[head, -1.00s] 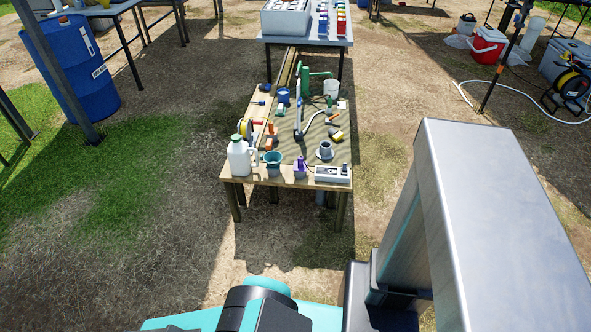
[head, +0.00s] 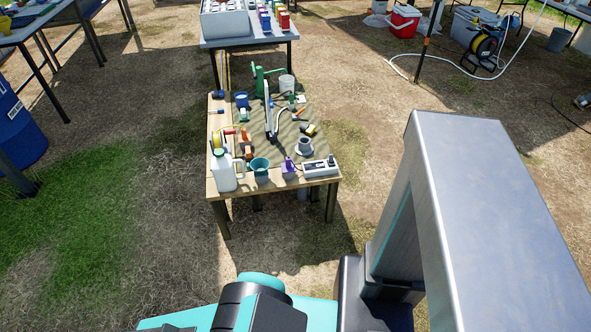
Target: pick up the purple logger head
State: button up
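The purple logger head (head: 289,167) is small and stands near the front edge of the wooden table (head: 222,187). It sits between a teal cup (head: 260,166) on its left and a grey-white box (head: 321,167) on its right. Its lower part looks paler, but it is too small to tell more. My gripper is not in view; only links of my arm show, at the bottom and right of the head view, well apart from the table.
A white jug (head: 224,172) stands at the table's front left corner. A grey flanged cup (head: 304,147) stands behind the logger head. Several tools lie farther back. Open ground lies before the table. A blue barrel (head: 20,128) stands at far left.

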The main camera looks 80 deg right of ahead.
aim_at(287, 167)
jog(key=z, duration=0.7)
jog(key=i, duration=0.85)
jog(key=z, duration=0.4)
